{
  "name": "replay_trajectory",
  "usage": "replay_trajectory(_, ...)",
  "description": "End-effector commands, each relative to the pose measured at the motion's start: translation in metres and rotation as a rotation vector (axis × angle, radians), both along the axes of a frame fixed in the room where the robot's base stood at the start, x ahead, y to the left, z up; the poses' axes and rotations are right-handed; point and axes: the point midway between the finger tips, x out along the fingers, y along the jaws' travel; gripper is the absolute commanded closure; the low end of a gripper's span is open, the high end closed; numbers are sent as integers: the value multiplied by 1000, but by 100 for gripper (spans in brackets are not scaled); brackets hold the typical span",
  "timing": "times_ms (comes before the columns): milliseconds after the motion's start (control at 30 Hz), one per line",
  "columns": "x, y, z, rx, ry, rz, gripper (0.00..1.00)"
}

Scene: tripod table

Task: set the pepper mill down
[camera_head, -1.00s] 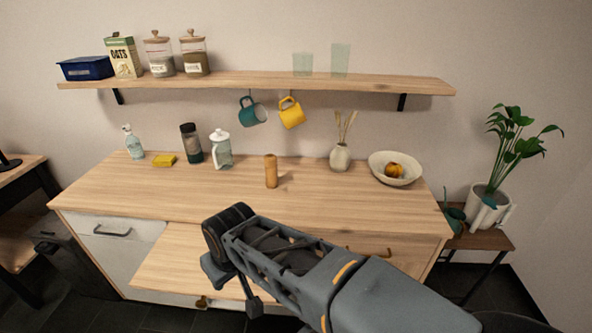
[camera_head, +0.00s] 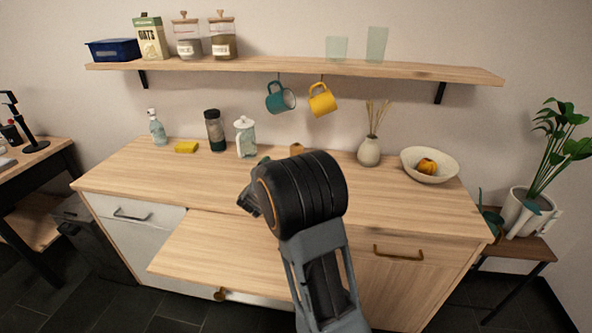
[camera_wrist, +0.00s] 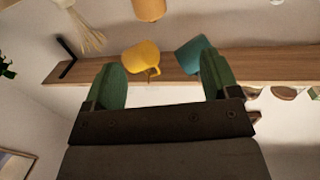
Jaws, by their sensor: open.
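The pepper mill is a light wooden cylinder. In the head view only the top of the pepper mill (camera_head: 296,148) shows above my wrist; its lower part is hidden. In the wrist view, which is upside down, an end of the mill (camera_wrist: 149,8) shows at the top edge, beyond my fingertips and not between them. My gripper (camera_wrist: 158,65) is open and empty, its two green fingers wide apart. In the head view my gripper (camera_head: 254,182) is over the wooden counter (camera_head: 150,178), partly hidden by my wrist, in front of the mill.
A white-lidded jar (camera_head: 246,138), dark jar (camera_head: 215,131), yellow sponge (camera_head: 186,147) and spray bottle (camera_head: 157,128) stand left of the mill. A vase (camera_head: 369,151) and bowl (camera_head: 430,173) are right. Teal (camera_head: 277,100) and yellow mugs (camera_head: 322,102) hang above. The counter's front left is clear.

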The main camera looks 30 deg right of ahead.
Motion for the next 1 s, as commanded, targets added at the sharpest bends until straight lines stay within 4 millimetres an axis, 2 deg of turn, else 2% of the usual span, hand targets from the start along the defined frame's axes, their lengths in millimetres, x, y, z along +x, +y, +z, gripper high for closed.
replay_trajectory(133,6,-22,-4,-25,-5,-52,19)
replay_trajectory(400,33,-60,-3,-27,-5,-52,19)
replay_trajectory(767,48,-80,-4,-26,-5,-49,19)
replay_trajectory(1000,66,-107,-6,-26,-5,-50,19)
